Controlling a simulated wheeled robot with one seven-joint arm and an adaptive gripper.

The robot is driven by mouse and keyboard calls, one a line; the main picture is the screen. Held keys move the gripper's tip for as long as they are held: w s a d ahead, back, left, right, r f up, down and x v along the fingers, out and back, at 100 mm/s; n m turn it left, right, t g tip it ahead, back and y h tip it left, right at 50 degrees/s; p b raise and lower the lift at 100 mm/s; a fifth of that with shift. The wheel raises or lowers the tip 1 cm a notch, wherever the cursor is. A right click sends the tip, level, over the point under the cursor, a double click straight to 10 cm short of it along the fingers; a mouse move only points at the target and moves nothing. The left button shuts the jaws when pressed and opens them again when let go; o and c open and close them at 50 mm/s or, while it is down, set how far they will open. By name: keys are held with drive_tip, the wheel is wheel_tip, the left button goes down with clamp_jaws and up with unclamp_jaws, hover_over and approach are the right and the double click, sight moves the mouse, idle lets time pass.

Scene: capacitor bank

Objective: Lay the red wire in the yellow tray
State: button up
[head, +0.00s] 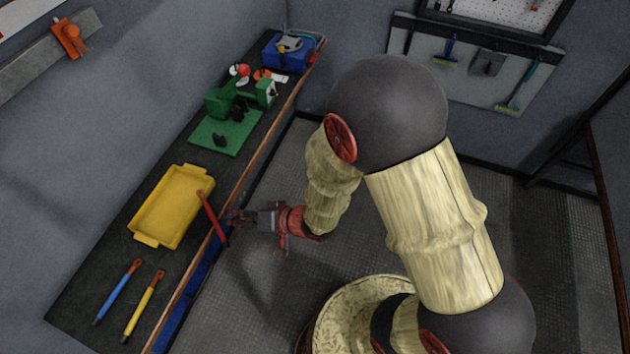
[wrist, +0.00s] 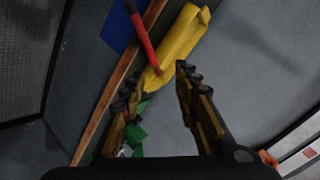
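The red wire (head: 212,217) is a straight red rod with an orange end. In the head view its upper end overlaps the right rim of the yellow tray (head: 139,238) and its lower end crosses the bench's front edge. I cannot tell whether it touches the tray. My gripper (head: 229,217) is just right of the wire's middle. In the wrist view my gripper (wrist: 158,76) has its two fingers apart, with a clear gap. The red wire (wrist: 143,40) shows beyond the tips, its orange end appearing between them. The yellow tray (wrist: 180,42) is beyond too.
A blue wire (head: 118,291) and a yellow wire (head: 144,306) lie on the dark bench (head: 75,302), near the tray. A green vise-like fixture (head: 222,136) and a blue box (head: 287,53) stand farther along. Blue drawers (head: 175,323) line the bench front.

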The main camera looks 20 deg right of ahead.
drive_tip(key=w+d+r+t+h, duration=0.1)
drive_tip(key=w+d+r+h, duration=0.3)
drive_tip(key=w+d+r, duration=0.3)
drive_tip(key=s+d+r+h, duration=0.3)
drive_tip(key=d+r+h, duration=0.1)
drive_tip(key=d+r, duration=0.7)
drive_tip(key=s+d+r+g, duration=0.1)
drive_tip(key=s+d+r, duration=0.15)
drive_tip(key=s, duration=0.35)
drive_tip(key=s+d+r+n+g+h, duration=0.1)
drive_tip(key=s+r, duration=0.3)
drive_tip(key=s, duration=0.3)
drive_tip(key=s+d+r+g, duration=0.1)
drive_tip(key=s+d+r, duration=0.15)
drive_tip(key=s, duration=0.35)
wheel_tip(320, 180, down, 10)
drive_tip(key=a+b, duration=0.1)
drive_tip(key=b, duration=0.9)
drive_tip(key=shift+f+b, duration=0.15)
drive_tip(key=shift+b, duration=0.25)
